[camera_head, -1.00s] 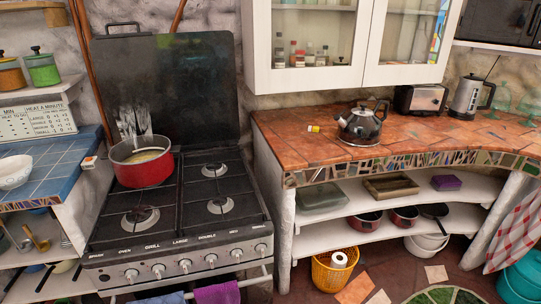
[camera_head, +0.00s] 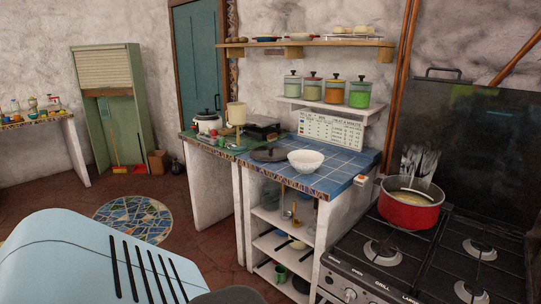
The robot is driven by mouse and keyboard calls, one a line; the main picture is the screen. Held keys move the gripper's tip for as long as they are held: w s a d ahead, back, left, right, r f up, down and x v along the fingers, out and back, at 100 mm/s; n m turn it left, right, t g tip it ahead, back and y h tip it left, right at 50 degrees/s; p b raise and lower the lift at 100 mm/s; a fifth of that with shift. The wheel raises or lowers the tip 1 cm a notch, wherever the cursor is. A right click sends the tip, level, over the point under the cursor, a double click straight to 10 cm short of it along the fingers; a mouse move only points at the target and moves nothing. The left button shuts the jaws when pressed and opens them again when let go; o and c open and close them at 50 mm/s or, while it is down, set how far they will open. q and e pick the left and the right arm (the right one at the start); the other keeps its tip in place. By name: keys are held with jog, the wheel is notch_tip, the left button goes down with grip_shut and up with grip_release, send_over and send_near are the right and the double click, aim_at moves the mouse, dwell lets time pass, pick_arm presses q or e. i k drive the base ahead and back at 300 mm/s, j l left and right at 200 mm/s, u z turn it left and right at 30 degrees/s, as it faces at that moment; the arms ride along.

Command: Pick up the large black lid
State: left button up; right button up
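A flat dark lid with a small knob (camera_head: 269,155) lies on the tiled counter, at the left edge of the blue-tiled part (camera_head: 335,168). A white bowl (camera_head: 306,161) stands just right of it, very close to or touching it. Neither of my grippers is in view.
A red pot (camera_head: 410,207) stands on the stove (camera_head: 375,266) at the right. A white rice cooker (camera_head: 208,123) is on the counter's far end. Open floor (camera_head: 190,222) lies left of the counter. A pale blue slotted surface (camera_head: 85,262) fills the lower left.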

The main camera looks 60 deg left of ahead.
aim_at(268, 153)
jog(key=u, duration=1.85)
